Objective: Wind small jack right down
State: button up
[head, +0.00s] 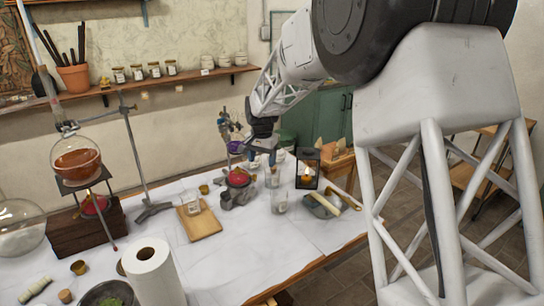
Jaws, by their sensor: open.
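My gripper (262,157) is open and points down above the back part of the table, near its middle. Just left of and below it stands a low grey metal piece (236,197) with a round red thing (238,177) on or in it. This may be the small jack, but it is too small to tell, and no knob or screw can be made out. The gripper appears apart from it and holds nothing that I can see. Its fingertips are small and partly lost against the glassware behind.
A wooden board (199,222) lies to the left. A stand (136,160) and a round flask (78,164) are further left. A paper roll (152,274) stands in front. The table's front middle is clear.

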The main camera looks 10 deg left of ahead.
jog(key=shift+s+d+r, duration=0.3)
jog(key=shift+d+r, duration=0.1)
jog(key=shift+d, duration=0.25)
jog(key=shift+s+d+r, duration=0.35)
jog(key=shift+d+r, duration=0.1)
jog(key=shift+d, duration=0.2)
jog(key=shift+s+d+r, duration=0.3)
jog(key=shift+d+r, duration=0.1)
jog(key=shift+d, duration=0.25)
jog(key=m+t+h, duration=0.2)
jog(key=m+t, duration=0.1)
jog(key=t, duration=0.1)
send_near(224, 194)
jog(key=shift+w+f, duration=0.4)
jog(key=shift+f, duration=0.15)
jog(key=shift+f, duration=0.1)
jog(key=shift+x, duration=3.8)
jog(key=shift+s+d, duration=0.15)
jog(key=shift+c, duration=0.4)
